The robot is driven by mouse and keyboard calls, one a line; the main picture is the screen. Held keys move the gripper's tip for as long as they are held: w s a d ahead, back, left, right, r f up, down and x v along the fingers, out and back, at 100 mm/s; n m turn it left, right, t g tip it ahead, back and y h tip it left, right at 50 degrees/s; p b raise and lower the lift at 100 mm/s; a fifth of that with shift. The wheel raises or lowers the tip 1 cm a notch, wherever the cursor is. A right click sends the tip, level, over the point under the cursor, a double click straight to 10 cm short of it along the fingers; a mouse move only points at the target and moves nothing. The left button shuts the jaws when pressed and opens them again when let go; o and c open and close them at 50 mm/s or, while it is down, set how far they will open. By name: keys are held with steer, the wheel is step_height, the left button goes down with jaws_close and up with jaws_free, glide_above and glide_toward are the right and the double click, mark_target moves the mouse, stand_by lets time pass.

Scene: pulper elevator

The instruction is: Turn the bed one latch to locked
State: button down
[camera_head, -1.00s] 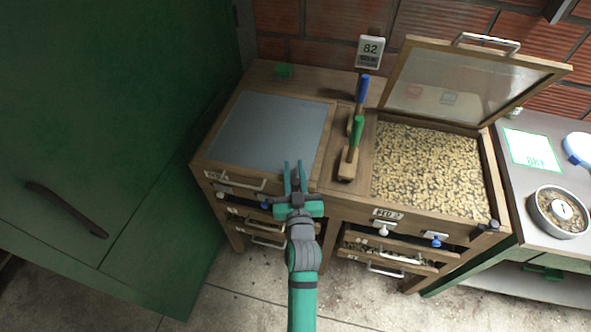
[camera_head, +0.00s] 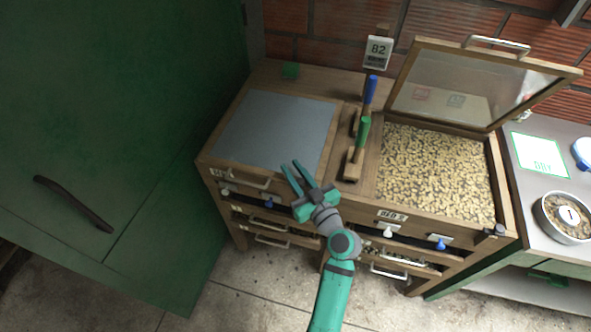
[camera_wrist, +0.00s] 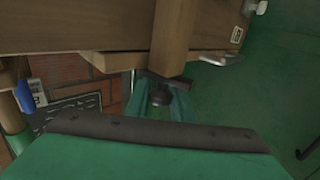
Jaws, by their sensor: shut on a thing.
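Bed one is the left bed. Its lid (camera_head: 275,130), a grey panel in a wooden frame, is down. The dark bed one latch (camera_wrist: 160,97) shows between my teal fingers in the wrist view, by a wooden post. My gripper (camera_head: 291,166) is at the front right corner of bed one in the head view, with its fingers slanting up and left. It is shut on the latch, and the fingers and the gripper body hide much of it. I cannot read the latch's exact angle.
Bed two's lid (camera_head: 484,86) stands open over a bed of pale beans (camera_head: 435,170). A blue-handled lever (camera_head: 369,90) and a green-handled lever (camera_head: 362,132) stand between the beds. A green cabinet (camera_head: 110,120) closes off the left. Drawers with handles lie below.

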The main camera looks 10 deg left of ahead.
mark_target(304, 184)
steer(key=shift+s+a+f+n+g+y, duration=0.1)
steer(key=shift+s+a+n+g+y, duration=0.1)
steer(key=shift+n+g+y, duration=0.65)
steer(key=shift+s+a+n+g+y, duration=0.15)
steer(key=shift+n+g+y, duration=0.45)
steer(key=shift+g, duration=0.35)
steer(key=shift+s+a+f+n+g+y, duration=0.1)
steer(key=shift+s+n+g+y, duration=0.1)
steer(key=shift+n+g+y, duration=0.6)
steer(key=shift+s+g, duration=0.1)
steer(key=shift+g, duration=0.2)
steer(key=c, duration=1.6)
jaws_free()
steer(key=shift+r, duration=0.1)
steer(key=v, duration=1)
steer(key=shift+s+d, duration=0.2)
steer(key=shift+d, duration=0.1)
